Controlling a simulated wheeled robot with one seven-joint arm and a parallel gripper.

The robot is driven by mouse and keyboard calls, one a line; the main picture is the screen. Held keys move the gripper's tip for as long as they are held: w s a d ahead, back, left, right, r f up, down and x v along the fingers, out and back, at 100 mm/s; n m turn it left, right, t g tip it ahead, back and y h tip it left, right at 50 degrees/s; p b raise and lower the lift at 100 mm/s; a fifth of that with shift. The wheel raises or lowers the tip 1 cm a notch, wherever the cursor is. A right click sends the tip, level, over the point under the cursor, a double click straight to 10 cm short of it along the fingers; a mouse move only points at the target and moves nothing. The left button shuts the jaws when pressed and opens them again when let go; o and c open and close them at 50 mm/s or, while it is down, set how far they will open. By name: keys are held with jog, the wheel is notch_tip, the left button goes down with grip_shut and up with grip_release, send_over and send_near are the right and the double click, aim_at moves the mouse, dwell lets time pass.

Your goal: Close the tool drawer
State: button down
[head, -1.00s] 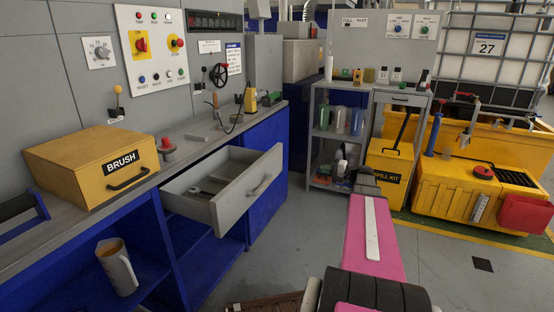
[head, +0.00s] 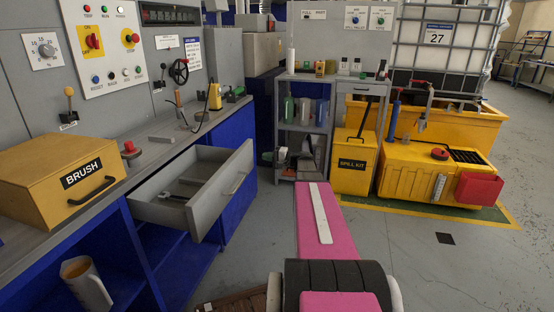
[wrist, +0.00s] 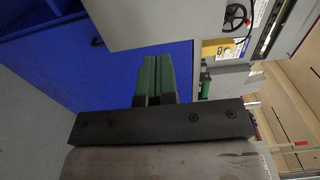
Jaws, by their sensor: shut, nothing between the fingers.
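The grey tool drawer (head: 222,187) stands pulled open from the blue workbench in the head view, its handle (head: 235,183) on the front panel. A dark tool lies inside it. My gripper (wrist: 157,60) shows in the wrist view as two green fingers, shut together and empty. In the head view, my pink arm reaches forward to the right of the drawer, apart from it, and the fingers are hard to make out. A grey panel crosses the top of the wrist view beside a blue surface; I cannot tell if it is the drawer.
A yellow BRUSH box (head: 62,175) and a red knob (head: 130,148) sit on the benchtop (head: 150,150). A jug (head: 86,284) stands on the shelf below. A grey shelf unit (head: 303,130) and yellow spill kit bin (head: 353,163) stand ahead.

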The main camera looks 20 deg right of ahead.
aim_at(211, 149)
jog(key=shift+x, duration=2.3)
jog(key=x, duration=2.3)
jog(key=shift+w+a, duration=0.3)
jog(key=shift+w+a, duration=0.1)
jog(key=shift+a, duration=0.05)
